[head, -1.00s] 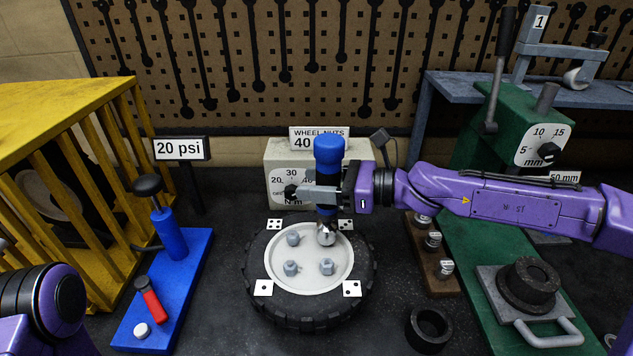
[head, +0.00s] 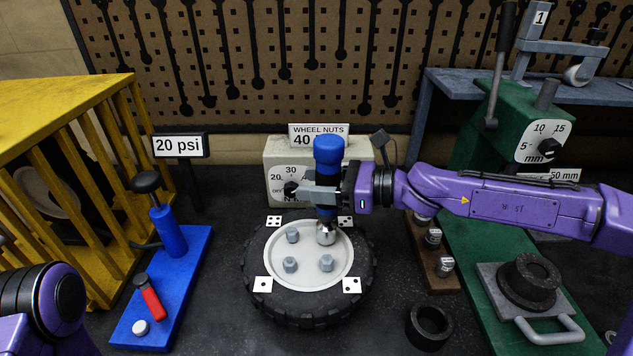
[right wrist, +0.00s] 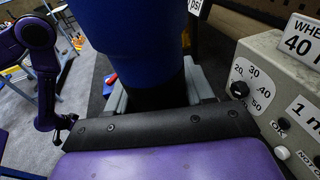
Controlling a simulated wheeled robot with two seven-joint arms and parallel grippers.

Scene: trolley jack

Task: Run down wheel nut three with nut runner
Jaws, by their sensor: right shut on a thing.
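The wheel (head: 258,275) lies flat on the bench, with a pale hub, hex nuts and white dot-marked plates around the rim. Three nuts show: upper left (head: 292,235), lower left (head: 290,264) and lower right (head: 326,263). My right gripper (head: 322,194) is shut on the blue nut runner (head: 328,155), which stands upright with its steel socket (head: 326,233) down over the hub's upper-right nut position. The socket hides any nut there. The runner's blue body also fills the top of the right wrist view (right wrist: 140,30). Only my left arm's links show at the lower left of the head view.
The grey wheel-nut control box (head: 275,160) with its dial stands just behind the wheel. A blue pump stand (head: 190,262) is at left, beside a yellow cage (head: 60,100). A wooden socket rack (head: 428,262), black ring (head: 428,328) and green press (head: 500,130) are at right.

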